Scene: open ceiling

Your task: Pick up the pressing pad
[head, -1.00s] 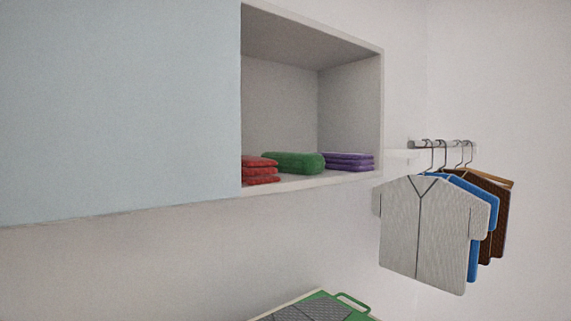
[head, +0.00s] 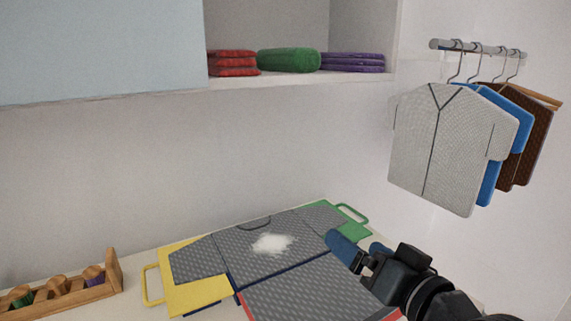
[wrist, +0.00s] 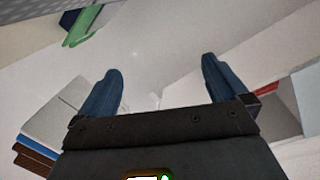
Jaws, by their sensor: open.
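I cannot tell for sure which thing is the pressing pad. A wooden rack (head: 75,296) at the lower left in the head view holds several small pieces with wooden tops. A green piece (head: 22,297) and a purple piece (head: 93,273) show there, and their lower parts are partly hidden. My gripper (head: 361,247) is open and empty, over the right side of the grey garment (head: 290,268), far right of the rack. In the wrist view its two blue fingers (wrist: 161,66) are spread wide with nothing between them.
The garment lies on a board with yellow (head: 190,293), green (head: 352,222) and red panels, a white patch (head: 272,243) on it. An open shelf (head: 300,80) holds folded red, green and purple cloths. Shirts (head: 440,150) hang at right.

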